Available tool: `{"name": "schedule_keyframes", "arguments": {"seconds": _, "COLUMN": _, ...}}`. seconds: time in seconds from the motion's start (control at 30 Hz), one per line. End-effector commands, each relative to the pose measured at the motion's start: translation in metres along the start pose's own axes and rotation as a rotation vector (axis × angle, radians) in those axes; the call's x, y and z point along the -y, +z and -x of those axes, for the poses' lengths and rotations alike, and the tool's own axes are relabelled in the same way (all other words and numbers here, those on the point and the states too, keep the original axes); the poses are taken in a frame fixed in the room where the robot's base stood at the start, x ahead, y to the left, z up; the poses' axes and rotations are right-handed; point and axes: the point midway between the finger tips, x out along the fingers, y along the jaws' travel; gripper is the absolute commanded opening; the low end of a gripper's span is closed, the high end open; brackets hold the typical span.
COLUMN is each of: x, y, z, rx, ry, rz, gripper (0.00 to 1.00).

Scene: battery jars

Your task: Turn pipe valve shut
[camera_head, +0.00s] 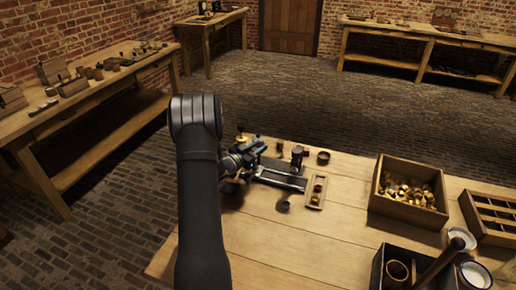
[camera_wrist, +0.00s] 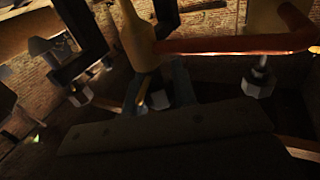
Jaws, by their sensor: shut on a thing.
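My gripper (camera_head: 250,156) is at the back left of the near workbench, partly hidden behind my own dark arm. It is shut on what appears to be the pipe valve's handle; the contact itself is too small and dark to make out. A small brass knob (camera_head: 241,138) shows just above the gripper. In the wrist view, an orange copper-coloured pipe (camera_wrist: 235,45) runs sideways from a tan upright piece (camera_wrist: 135,38). Grey nut-like fittings (camera_wrist: 262,82) sit below it. I cannot tell the valve's angle.
A dark flat stand (camera_head: 280,176) lies right of the gripper. Near it are a small wooden tray (camera_head: 316,192), a dark cup (camera_head: 283,206) and a brown cylinder (camera_head: 297,157). A wooden crate of brass pieces (camera_head: 408,172) stands farther right. The bench's front middle is clear.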

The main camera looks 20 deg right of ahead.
Motion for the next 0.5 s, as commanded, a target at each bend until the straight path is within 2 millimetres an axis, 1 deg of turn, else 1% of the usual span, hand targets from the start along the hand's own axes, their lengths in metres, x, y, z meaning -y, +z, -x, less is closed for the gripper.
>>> {"name": "schedule_keyframes", "arguments": {"seconds": 0.13, "x": -0.0001, "y": -0.0005, "z": -0.0006, "rx": -0.003, "ry": -0.041, "rz": 0.0, "gripper": 0.02}}
{"name": "schedule_keyframes", "arguments": {"seconds": 0.5, "x": 0.0037, "y": -0.0003, "z": -0.0001, "rx": -0.001, "ry": -0.24, "rz": 0.0, "gripper": 0.02}}
